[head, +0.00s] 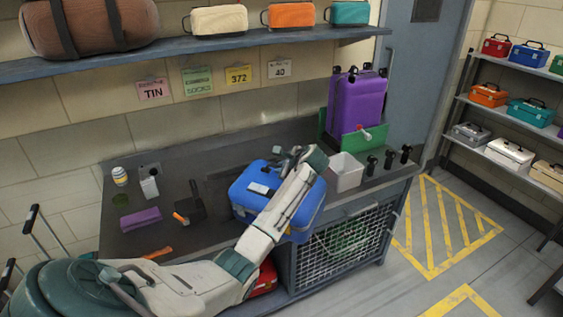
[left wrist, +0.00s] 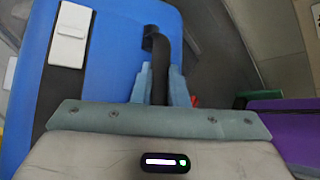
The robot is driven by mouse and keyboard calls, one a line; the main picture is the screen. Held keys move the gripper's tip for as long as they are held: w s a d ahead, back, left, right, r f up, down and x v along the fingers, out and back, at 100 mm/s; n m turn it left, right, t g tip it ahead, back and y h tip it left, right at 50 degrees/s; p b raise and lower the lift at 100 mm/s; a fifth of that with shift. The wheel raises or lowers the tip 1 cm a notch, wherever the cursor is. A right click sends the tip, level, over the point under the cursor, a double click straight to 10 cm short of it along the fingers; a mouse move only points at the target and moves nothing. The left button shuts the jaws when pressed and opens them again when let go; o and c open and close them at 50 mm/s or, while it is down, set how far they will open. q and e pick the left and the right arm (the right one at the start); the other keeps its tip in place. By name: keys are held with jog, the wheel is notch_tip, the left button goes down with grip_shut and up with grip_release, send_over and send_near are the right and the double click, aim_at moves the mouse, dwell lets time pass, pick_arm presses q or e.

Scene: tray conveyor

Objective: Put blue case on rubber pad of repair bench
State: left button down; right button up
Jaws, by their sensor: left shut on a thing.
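The blue case (head: 252,180) is at the front middle of the repair bench (head: 215,150), partly behind my left arm. It also fills much of the left wrist view (left wrist: 110,60), with a white label and a dark handle strap. My left gripper (head: 292,153) is at the top of the case. In the left wrist view its pale blue fingers (left wrist: 160,88) are shut on the dark handle. The case overlaps the bench's front edge in the picture; I cannot tell whether it rests or hangs. The rubber pad does not stand out from the dark bench top. My right gripper is not in view.
A purple suitcase (head: 356,100) stands in a green holder at the back right, beside a white bin (head: 345,172). A dark scoop-like item (head: 190,206), a purple block (head: 141,219) and small containers lie left. A shelf (head: 200,45) with cases hangs above.

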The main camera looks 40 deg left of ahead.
pick_arm(q)
jog(key=c, duration=1.7)
grip_release()
jog(key=shift+s+f, duration=0.15)
jog(key=shift+f, duration=0.2)
jog(key=shift+c, duration=0.2)
jog(key=o, duration=0.3)
jog(key=shift+a, duration=0.15)
jog(key=shift+r, duration=0.1)
